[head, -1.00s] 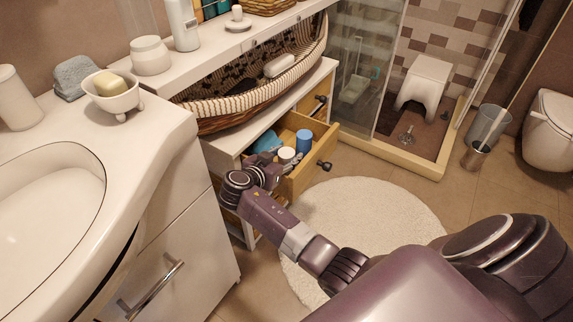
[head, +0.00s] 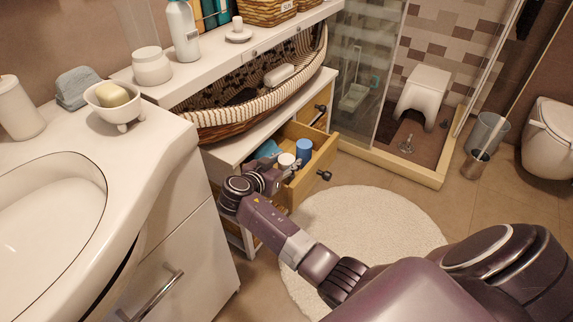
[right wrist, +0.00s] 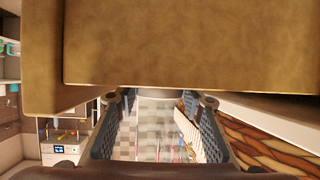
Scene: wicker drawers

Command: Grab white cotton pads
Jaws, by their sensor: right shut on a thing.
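The white cotton pads (head: 287,160) show as a small white round stack at the open wooden drawer (head: 312,166). My right gripper (head: 278,173) reaches over the drawer's near side and is shut on the white cotton pads. In the right wrist view the fingers of my right gripper (right wrist: 165,105) are spread around a gap. The drawer's wooden wall (right wrist: 190,45) seems to fill the top there and hides the fingertips, so I cannot see the pads in that view. My left gripper is not in view.
A blue cylinder (head: 304,151) stands beside the pads in the drawer, with a blue item (head: 267,149) behind. A long wicker basket (head: 235,125) sits on the cabinet above. The white sink counter (head: 150,170) is at left. A round white rug (head: 385,225) lies on open floor.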

